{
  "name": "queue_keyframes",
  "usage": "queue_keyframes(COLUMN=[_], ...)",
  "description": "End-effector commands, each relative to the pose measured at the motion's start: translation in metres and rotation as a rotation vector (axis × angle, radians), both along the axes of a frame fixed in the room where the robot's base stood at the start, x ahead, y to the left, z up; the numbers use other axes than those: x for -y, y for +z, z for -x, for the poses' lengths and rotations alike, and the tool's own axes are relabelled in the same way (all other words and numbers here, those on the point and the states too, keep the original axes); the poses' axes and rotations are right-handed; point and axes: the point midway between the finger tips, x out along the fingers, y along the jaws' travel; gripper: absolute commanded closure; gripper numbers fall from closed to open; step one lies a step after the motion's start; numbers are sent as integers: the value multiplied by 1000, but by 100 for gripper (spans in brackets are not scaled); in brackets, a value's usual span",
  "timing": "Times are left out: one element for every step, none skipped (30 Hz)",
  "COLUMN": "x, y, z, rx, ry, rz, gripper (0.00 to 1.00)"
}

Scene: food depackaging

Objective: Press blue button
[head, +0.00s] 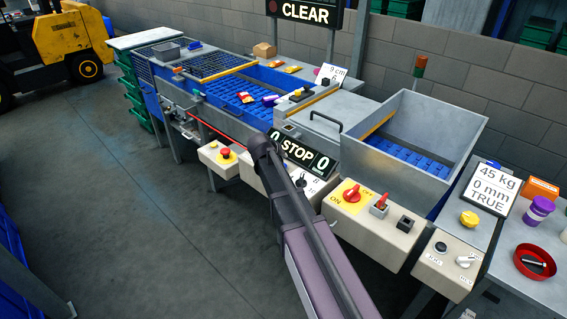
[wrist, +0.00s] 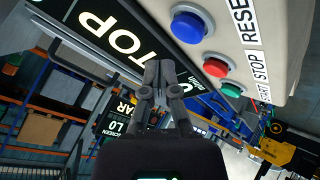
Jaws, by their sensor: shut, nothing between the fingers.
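The blue button (wrist: 188,24) shows at the top of the wrist view, round in a grey ring on a pale control box (wrist: 265,25), beside the RESET label. A red button (wrist: 215,66) by STOP and a green button (wrist: 232,88) by START follow in the same row. My gripper (wrist: 160,68) has its fingers together and empty, pointing toward the panel, below and left of the blue button in that view and apart from it. In the head view my arm hides the buttons; my gripper (head: 260,145) is over the pale box beside the STOP display.
The dark STOP display (head: 303,154) stands close to my gripper; it also fills the upper left of the wrist view (wrist: 120,38). Open floor (head: 130,200) lies in front.

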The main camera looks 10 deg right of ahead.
Motion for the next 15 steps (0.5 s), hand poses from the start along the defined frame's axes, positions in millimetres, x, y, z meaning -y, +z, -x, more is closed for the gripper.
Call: queue_keyframes(x=[0,0,0,0,0,0,0,0,0,0,0,0,0,0,0], y=[8,10,13,15,17,20,22,24,27,29,31,33,34,36,37], z=[0,0,0,0,0,0,0,0,0,0,0,0,0,0,0], rx=[0,0,0,0,0,0,0,0,0,0,0,0,0,0,0], ry=[0,0,0,0,0,0,0,0,0,0,0,0,0,0,0], rz=[0,0,0,0,0,0,0,0,0,0,0,0,0,0,0], gripper=[100,100,100,100,100,100,100,100,100,100,100,100,100,100,100])
